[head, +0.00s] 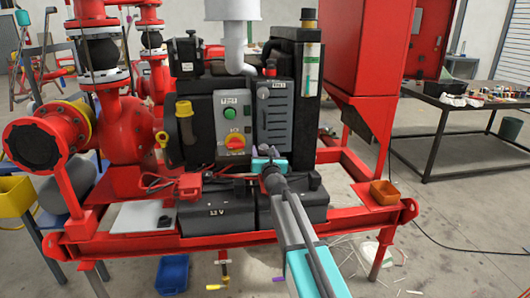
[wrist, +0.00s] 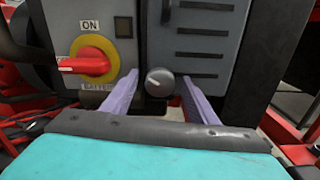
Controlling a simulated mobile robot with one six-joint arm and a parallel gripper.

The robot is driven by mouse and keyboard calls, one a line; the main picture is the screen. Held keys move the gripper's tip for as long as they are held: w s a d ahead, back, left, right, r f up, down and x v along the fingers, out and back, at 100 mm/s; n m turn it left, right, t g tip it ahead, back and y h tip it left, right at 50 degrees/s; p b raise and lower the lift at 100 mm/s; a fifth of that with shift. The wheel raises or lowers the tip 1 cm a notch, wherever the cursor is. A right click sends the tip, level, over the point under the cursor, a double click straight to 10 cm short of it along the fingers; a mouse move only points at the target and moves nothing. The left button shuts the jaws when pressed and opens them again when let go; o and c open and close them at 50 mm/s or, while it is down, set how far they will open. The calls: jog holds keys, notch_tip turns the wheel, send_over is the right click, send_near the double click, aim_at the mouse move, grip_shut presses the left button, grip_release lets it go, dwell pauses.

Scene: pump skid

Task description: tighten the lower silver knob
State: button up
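The lower knob (wrist: 158,82) is a round, dark grey knob with a light pointer mark, low on the grey engine panel in the wrist view. My gripper (wrist: 160,77) is open, with one pale purple finger to the left of the knob and one to the right. A gap shows on each side, so the fingers do not appear to touch it. An upper grey knob (head: 263,93) shows higher on the panel.
A red rotary switch on a yellow disc (wrist: 88,62) is left of my gripper. A green button (head: 230,114) is above that switch. Black batteries (head: 230,212) stand below on the red skid frame (head: 160,243).

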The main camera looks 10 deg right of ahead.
jog(key=c, duration=1)
jog(key=shift+d, duration=0.15)
jog(key=shift+c, duration=0.2)
jog(key=shift+n, duration=1.2)
jog(key=shift+n+p, duration=0.3)
jog(key=shift+n, duration=1.6)
jog(key=o, duration=1.1)
jog(key=shift+c, duration=0.2)
